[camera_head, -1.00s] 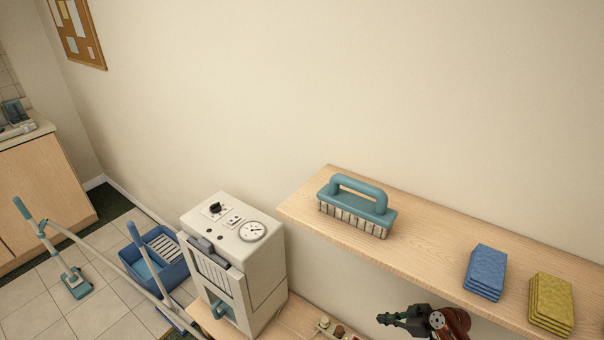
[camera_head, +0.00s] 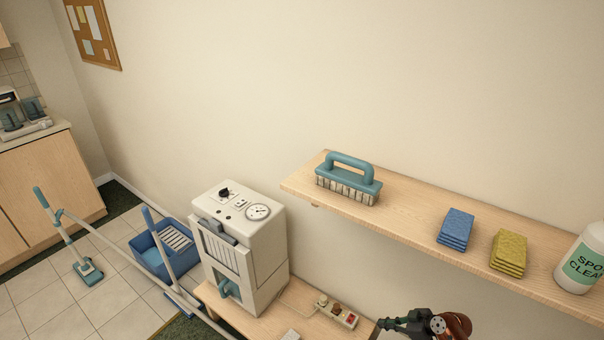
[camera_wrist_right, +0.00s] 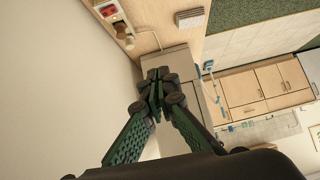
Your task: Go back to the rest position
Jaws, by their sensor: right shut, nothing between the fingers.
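My right gripper (camera_head: 386,324) is at the bottom of the head view, below and in front of the wall shelf (camera_head: 405,222). Its fingers point left, toward the white machine. In the right wrist view the green-sided fingers (camera_wrist_right: 160,88) are closed together with nothing between them. My left gripper is in no view.
The shelf holds a teal brush (camera_head: 348,182), blue sponges (camera_head: 456,229), yellow sponges (camera_head: 508,250) and a spray bottle (camera_head: 583,262). Below are a white machine (camera_head: 243,250) and a power strip (camera_head: 338,314) on a low wooden top. A blue bucket (camera_head: 150,255) and mops stand on the floor.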

